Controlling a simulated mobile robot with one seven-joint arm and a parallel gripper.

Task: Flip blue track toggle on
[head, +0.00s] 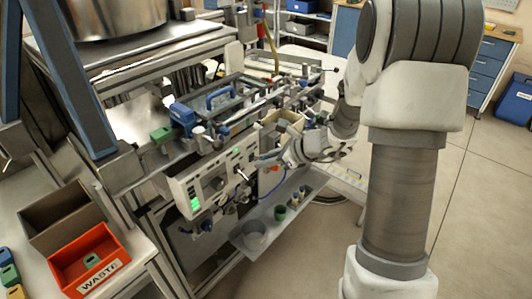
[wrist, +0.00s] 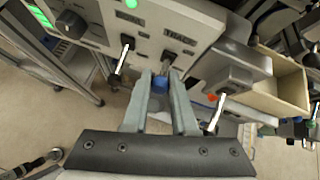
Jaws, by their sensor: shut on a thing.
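The blue toggle (wrist: 160,85) shows in the wrist view on the pale control panel (wrist: 135,40), below a label that seems to read TRACK (wrist: 179,37). My gripper (wrist: 161,80) is shut on the blue toggle, with one finger on each side of it. The fingers hide part of the toggle, so I cannot tell its on or off position. In the head view my gripper (head: 265,160) is at the right part of the panel (head: 213,188), and the toggle cannot be made out there.
Silver levers stand close on either side, one at left (wrist: 122,55) and one at right (wrist: 216,112). A black knob (wrist: 71,24) is at upper left. A cream box (wrist: 278,92) is at right. An orange WASTE bin (head: 90,262) stands at lower left. Open floor lies right.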

